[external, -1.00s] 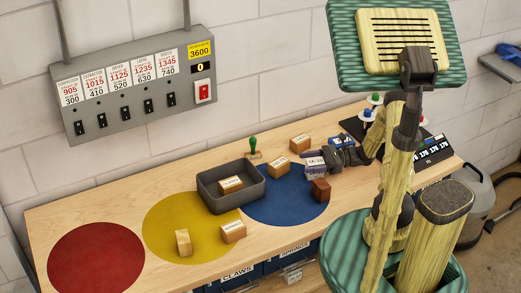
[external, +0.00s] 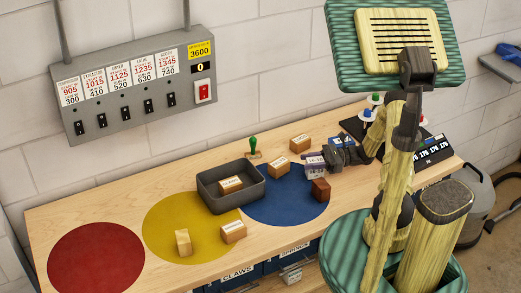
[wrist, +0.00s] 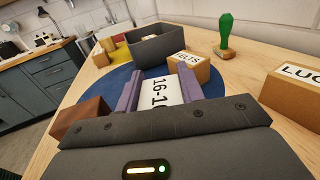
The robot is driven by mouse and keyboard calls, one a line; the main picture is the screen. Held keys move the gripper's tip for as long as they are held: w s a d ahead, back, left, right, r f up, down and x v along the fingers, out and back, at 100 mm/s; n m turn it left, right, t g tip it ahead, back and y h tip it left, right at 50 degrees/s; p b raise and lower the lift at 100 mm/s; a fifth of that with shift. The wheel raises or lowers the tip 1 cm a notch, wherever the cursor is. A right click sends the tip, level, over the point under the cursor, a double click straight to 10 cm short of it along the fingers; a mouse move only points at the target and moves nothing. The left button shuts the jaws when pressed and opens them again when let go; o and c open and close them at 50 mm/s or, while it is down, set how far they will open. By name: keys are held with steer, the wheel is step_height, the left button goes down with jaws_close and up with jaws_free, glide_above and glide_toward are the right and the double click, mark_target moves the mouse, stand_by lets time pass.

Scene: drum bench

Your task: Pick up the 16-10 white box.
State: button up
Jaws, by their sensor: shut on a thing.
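The 16-10 white box (wrist: 159,89) sits between the two purple fingers of my gripper (wrist: 160,90) in the wrist view, its label facing up. My gripper is shut on it, with a finger against each side. In the external view the white box (external: 315,168) shows at the right edge of the blue circle, with my gripper (external: 318,161) around it. I cannot tell whether its underside touches the bench. My gripper's body hides its near part in the wrist view.
A dark brown block (external: 320,190) stands close by. A grey bin (external: 231,205) holding a box stands left. More boxes sit on the yellow circle (external: 160,222). The red circle (external: 95,258) is clear.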

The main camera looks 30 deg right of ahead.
mark_target(311, 161)
step_height(311, 161, up, 10)
steer(key=shift+f+b, duration=0.2)
steer(key=shift+b, duration=0.45)
